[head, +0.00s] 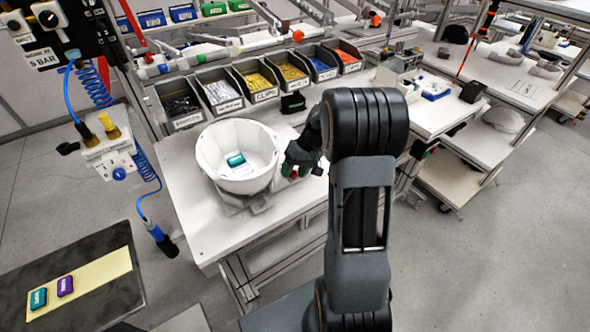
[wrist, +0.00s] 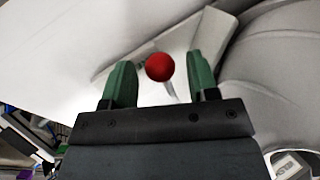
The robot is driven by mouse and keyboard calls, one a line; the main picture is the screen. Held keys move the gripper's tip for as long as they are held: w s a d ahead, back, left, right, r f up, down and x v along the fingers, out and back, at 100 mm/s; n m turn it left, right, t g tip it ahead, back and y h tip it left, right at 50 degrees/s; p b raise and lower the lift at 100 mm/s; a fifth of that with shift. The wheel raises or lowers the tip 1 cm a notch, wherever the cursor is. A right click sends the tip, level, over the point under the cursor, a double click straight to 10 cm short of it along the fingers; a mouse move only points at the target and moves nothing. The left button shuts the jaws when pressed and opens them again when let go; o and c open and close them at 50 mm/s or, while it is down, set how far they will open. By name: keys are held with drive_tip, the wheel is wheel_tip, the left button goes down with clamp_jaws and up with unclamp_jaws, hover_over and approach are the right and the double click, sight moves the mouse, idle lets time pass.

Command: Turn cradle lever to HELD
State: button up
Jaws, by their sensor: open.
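The cradle lever shows a red ball knob (wrist: 159,67) in the wrist view, on a thin grey stem. It stands between the two green fingers of my gripper (wrist: 158,82), with a gap to each side. My gripper is open. In the head view my gripper (head: 298,168) is low beside the right side of the white helmet shell (head: 210,150), mostly hidden by my arm. The shell sits open side up on the cradle (head: 250,205) on the white bench. A teal block (head: 236,160) lies inside the shell. Any HELD marking is not readable.
A row of labelled parts bins (head: 262,82) stands behind the shell on the bench (head: 205,232). A blue coiled hose (head: 145,165) hangs at the left. A yellow mat (head: 85,282) with a teal and a purple block lies on a dark surface at lower left.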

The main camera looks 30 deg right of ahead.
drive_tip(key=shift+f, duration=0.15)
clamp_jaws()
idle(0.5)
